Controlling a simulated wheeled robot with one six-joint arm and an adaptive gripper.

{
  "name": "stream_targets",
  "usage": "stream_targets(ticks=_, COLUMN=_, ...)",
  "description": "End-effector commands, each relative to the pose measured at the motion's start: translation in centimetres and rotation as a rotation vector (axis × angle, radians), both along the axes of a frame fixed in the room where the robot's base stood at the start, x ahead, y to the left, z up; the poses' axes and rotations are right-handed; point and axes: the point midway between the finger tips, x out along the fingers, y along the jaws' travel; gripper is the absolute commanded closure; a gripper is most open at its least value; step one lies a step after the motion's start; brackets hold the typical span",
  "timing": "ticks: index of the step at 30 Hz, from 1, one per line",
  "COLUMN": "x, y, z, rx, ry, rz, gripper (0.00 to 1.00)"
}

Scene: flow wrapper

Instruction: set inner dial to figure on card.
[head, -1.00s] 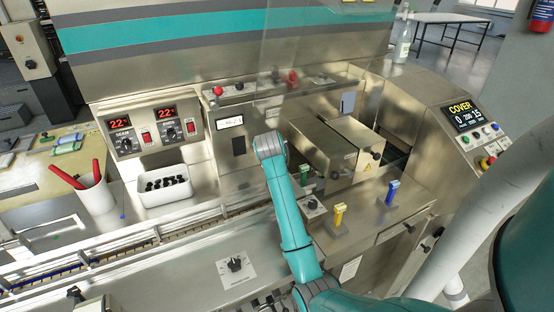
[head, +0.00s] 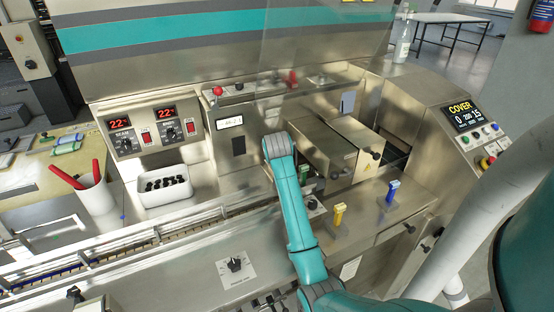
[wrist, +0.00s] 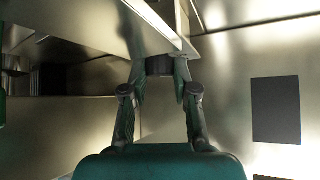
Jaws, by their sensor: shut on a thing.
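In the wrist view, both fingers of my gripper (wrist: 160,80) close on a dark, short, knob-like piece (wrist: 160,64) below a bright metal edge. Its scale and pointer do not show, so I cannot tell its setting or be sure it is the inner dial. In the head view, my teal wrist (head: 278,146) hides the fingers and what they hold. A small white card-like label (head: 230,122) with dark print is on the steel front left of my wrist; its figure is too small to read surely.
A steel box with a black knob (head: 376,154) stands right of my arm. Yellow (head: 338,214) and blue (head: 392,190) handles stand on the deck. Another dial (head: 235,264) is at the front.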

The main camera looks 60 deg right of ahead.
Motion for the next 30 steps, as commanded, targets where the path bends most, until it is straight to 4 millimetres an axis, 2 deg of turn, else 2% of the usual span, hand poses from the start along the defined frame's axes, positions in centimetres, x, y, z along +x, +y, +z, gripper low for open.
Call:
stream_targets(ticks=5, x=0.0, y=0.0, z=-0.1, rx=0.001, ry=0.002, rz=-0.001, gripper=1.0)
stream_targets(ticks=6, x=0.0, y=0.0, z=-0.1, rx=0.001, ry=0.002, rz=-0.001, gripper=0.69)
stream_targets(ticks=9, x=0.0, y=0.0, z=-0.1, rx=0.001, ry=0.002, rz=-0.001, gripper=0.46)
stream_targets(ticks=22, x=-0.3, y=0.5, z=0.6, rx=-0.001, ry=-0.001, rz=-0.001, gripper=0.46)
stream_targets(ticks=27, x=-1.3, y=2.2, z=2.2, rx=-0.001, ry=-0.001, rz=0.0, gripper=0.46)
stream_targets(ticks=30, x=-2.5, y=4.2, z=1.9, rx=0.002, ry=0.001, rz=0.001, gripper=0.46)
